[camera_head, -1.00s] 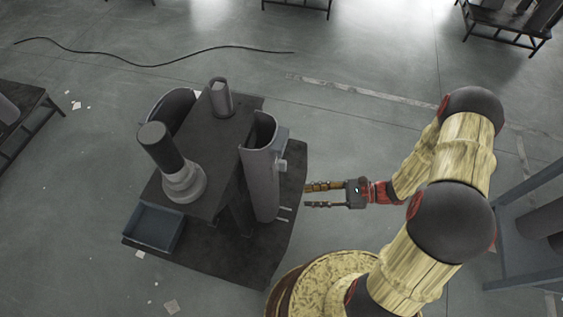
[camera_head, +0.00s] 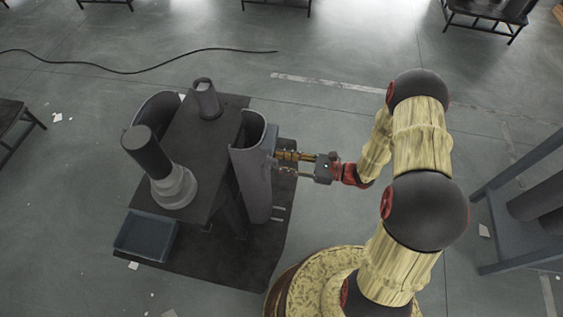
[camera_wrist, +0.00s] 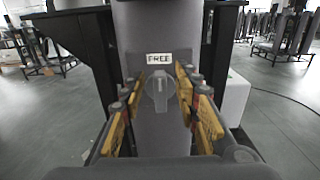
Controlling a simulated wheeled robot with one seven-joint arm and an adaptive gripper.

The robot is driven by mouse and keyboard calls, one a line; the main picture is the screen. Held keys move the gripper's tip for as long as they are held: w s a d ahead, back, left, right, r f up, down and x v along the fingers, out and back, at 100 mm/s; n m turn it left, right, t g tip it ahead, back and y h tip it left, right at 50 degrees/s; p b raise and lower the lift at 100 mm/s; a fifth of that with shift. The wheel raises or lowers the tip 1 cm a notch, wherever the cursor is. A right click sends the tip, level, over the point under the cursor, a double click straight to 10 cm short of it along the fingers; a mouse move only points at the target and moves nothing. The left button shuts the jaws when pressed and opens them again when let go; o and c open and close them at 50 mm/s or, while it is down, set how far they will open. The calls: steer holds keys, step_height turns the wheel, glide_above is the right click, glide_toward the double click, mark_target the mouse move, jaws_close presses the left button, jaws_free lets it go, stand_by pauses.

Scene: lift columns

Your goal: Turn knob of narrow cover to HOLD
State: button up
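The narrow cover (camera_head: 252,180) is a tall grey curved shell leaning at the right side of the dark table; it fills the middle of the wrist view (camera_wrist: 152,25). Its knob (camera_wrist: 158,90) is grey, with its pointer upright toward a white label reading FREE (camera_wrist: 159,59). No HOLD label can be read. My gripper (camera_head: 277,163) is at the cover's right side.
The dark table (camera_head: 207,137) carries a stepped column with a black top (camera_head: 160,165) and a small cylinder (camera_head: 206,98). Another curved cover (camera_head: 157,117) stands at its left. A blue-grey tray (camera_head: 146,234) is at its front left. A blue-grey rack (camera_head: 510,205) stands right of my arm.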

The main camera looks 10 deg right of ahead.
steer(key=shift+w+a, duration=0.1)
steer(key=shift+a, duration=0.1)
steer(key=shift+c, duration=0.6)
jaws_close()
